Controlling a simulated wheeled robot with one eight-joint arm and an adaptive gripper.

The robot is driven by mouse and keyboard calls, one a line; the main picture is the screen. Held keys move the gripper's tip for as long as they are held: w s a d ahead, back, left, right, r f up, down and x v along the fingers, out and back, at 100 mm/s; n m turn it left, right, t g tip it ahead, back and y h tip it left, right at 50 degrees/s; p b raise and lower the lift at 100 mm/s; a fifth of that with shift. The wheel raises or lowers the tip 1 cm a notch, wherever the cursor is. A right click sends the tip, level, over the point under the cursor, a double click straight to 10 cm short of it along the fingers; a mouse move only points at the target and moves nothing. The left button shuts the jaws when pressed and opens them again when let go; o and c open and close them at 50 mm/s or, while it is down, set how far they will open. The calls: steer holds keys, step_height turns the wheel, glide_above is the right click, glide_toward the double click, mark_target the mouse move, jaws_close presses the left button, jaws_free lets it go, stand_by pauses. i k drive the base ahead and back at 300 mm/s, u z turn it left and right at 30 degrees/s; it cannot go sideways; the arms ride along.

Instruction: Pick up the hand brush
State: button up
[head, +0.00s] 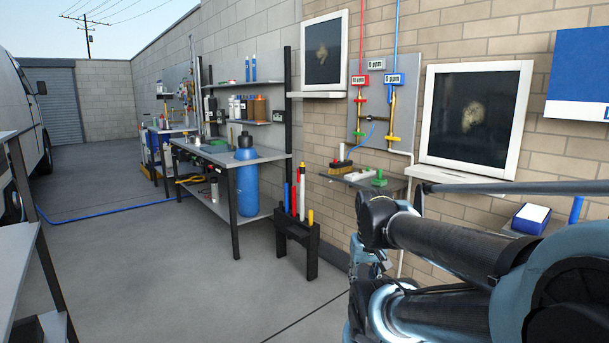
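A small brush-like item (341,167) sits on the grey wall shelf (356,178) below the gas fittings. My folded arm fills the lower right, in front of and to the right of the shelf. I cannot make out my gripper's fingers, and nothing visible touches the brush-like item.
A black stand (297,240) with coloured tubes stands on the floor left of my arm. A workbench (226,157) with a blue cylinder (247,187) runs along the wall. Another bench (25,250) edges the left. The floor between (150,270) is mostly open.

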mark_target(341, 166)
steer(key=u, duration=0.05)
steer(key=k, duration=0.3)
steer(key=u, duration=0.2)
steer(key=i, duration=1.2)
steer(key=z, duration=0.85)
steer(key=i, duration=0.85)
steer(key=z, duration=0.4)
